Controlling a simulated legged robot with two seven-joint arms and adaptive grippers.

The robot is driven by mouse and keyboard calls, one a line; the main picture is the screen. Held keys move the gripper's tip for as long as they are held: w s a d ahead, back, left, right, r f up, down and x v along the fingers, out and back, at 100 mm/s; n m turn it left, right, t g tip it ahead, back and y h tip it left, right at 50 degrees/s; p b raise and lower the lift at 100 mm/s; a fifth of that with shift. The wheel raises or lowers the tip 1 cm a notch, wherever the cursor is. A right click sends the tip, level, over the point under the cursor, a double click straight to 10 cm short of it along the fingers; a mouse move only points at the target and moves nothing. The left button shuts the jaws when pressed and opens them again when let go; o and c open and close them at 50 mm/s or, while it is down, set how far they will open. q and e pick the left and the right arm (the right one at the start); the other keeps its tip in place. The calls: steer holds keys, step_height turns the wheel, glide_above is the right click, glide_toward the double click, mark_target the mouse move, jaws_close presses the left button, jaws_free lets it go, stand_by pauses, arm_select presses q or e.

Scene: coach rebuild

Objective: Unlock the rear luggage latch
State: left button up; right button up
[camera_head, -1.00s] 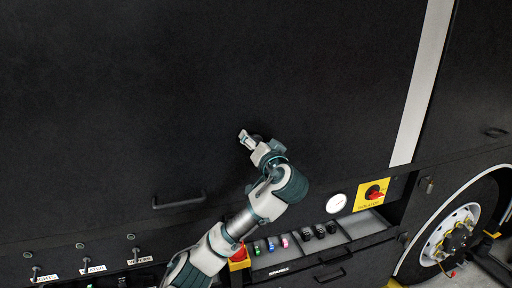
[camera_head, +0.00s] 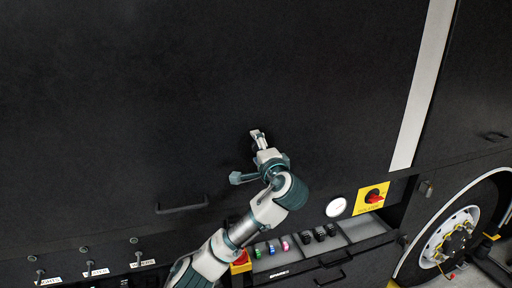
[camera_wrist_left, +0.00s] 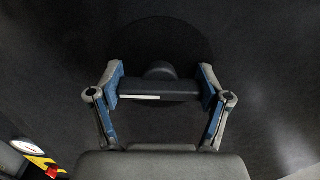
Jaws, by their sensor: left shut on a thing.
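The luggage latch (camera_wrist_left: 160,90) is a dark bar handle with a pale strip along its lower edge. It has a round hub and sits on a round dark plate (camera_wrist_left: 159,38) on the black panel. In the left wrist view the bar lies level across the picture, with a blue-padded finger at each end. My left gripper (camera_head: 258,138) is shut on the bar. In the head view the gripper hides most of the latch against the coach side. My right gripper is not in view.
The black coach side (camera_head: 120,90) fills the background. A fixed handle (camera_head: 182,208) is at lower left. Below are a switch panel (camera_head: 300,255), a white gauge (camera_head: 336,207) and a red isolator knob (camera_head: 374,197) on a yellow plate. A wheel (camera_head: 450,237) is at right.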

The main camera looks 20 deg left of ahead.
arm_select(q)
steer(key=shift+d+f+m, duration=0.15)
steer(key=shift+m, duration=0.45)
steer(key=shift+f, duration=0.1)
steer(key=o, duration=1.1)
steer(key=shift+w+d, duration=0.15)
steer(key=shift+d, duration=0.05)
steer(key=shift+s+d, duration=0.3)
steer(key=shift+s, duration=0.05)
steer(key=v, duration=1.1)
steer(key=shift+d, duration=0.25)
